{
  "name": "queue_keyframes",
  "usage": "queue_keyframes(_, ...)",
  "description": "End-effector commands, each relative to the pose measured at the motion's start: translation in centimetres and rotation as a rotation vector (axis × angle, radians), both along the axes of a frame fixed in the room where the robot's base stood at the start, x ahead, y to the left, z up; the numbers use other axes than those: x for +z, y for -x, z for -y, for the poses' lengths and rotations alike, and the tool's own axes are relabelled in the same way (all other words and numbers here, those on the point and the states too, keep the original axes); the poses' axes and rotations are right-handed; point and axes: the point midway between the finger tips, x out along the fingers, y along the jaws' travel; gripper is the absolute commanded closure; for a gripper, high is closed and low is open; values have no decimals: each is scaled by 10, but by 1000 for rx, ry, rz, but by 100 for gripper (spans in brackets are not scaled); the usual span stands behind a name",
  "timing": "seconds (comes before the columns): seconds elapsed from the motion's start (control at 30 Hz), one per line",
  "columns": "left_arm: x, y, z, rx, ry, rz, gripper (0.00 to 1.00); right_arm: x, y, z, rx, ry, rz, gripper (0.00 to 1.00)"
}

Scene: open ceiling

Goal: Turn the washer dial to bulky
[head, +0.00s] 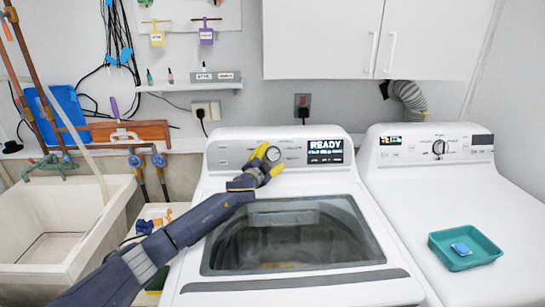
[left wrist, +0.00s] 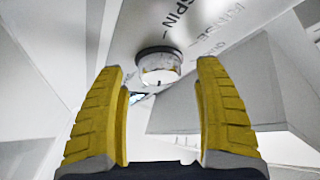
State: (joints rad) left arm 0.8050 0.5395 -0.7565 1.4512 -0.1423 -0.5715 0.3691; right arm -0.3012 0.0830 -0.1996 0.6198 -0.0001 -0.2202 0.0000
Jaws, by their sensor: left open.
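The washer (head: 225,205) stands in the middle of the head view, with a glass lid and a control panel at the back. Its dial (head: 273,154) is a round silver knob on the panel, left of a dark display that reads READY. My left gripper (head: 266,157) is at the dial in the head view, partly covering it. In the left wrist view the dial (left wrist: 159,66) sits ahead of and between the open yellow fingers (left wrist: 162,90), with no visible contact. SPIN and RINSE lettering shows beside it. Bulky cannot be read. My right gripper is not in view.
A sink (head: 110,215) is at left. White cabinets (head: 320,40) hang above the washer.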

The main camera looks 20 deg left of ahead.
Motion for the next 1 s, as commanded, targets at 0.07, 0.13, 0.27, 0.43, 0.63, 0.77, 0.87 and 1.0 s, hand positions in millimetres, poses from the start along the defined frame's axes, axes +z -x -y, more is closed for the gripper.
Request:
queue_keyframes(0.07, 0, -6, 1, 1, -1, -1, 30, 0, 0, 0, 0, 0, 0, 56)
queue_keyframes(0.13, 0, -10, 2, 0, -1, 0, 30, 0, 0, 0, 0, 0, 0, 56)
queue_keyframes(0.27, 0, -14, 2, -1, 0, -1, 30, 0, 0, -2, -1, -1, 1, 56)
queue_keyframes(0.43, 0, -15, 2, -1, 0, -1, 30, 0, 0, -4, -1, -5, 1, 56)
queue_keyframes(0.63, 0, -15, 2, -1, 0, -1, 29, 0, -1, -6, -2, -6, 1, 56)
queue_keyframes(0.77, 0, -15, 2, -1, 0, -1, 44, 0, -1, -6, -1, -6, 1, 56)
queue_keyframes(0.87, 0, -15, 2, -1, 0, -1, 56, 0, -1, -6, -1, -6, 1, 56)
queue_keyframes(1.0, 0, -15, 2, -1, 0, -1, 72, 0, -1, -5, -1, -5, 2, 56)
